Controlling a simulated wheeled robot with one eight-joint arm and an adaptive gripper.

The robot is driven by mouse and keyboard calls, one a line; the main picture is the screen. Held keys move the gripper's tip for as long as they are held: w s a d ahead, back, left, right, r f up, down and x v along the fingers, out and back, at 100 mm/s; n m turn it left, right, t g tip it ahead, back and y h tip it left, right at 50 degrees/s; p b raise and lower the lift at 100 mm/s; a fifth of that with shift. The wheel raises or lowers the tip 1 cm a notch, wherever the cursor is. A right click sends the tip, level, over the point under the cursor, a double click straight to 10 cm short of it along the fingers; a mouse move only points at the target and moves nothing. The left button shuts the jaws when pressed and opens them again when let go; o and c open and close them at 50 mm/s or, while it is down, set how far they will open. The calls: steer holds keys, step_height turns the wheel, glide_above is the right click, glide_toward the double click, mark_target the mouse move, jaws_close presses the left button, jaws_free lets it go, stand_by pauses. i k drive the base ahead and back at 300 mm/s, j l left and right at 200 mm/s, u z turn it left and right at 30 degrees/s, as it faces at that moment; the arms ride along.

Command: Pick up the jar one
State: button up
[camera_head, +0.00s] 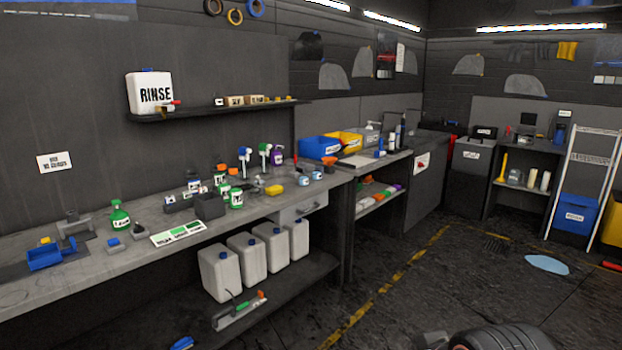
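Two small jar-like containers stand near the right end of the long grey workbench (140,245). One pale jar with a label and a dark lid (303,180) is nearer the front edge.
A yellow sponge (274,190) lies left of the jars. Several spray bottles, including a green one (119,216), stand along the bench. White jugs (221,274) sit on the lower shelf. Floor right of the bench is mostly open, with a light-blue patch (546,264).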

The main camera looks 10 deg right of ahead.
mark_target(316, 171)
steer(key=i+z, duration=0.2)
steer(key=i, duration=0.5)
steer(key=i+z, duration=0.2)
steer(key=i, duration=0.5)
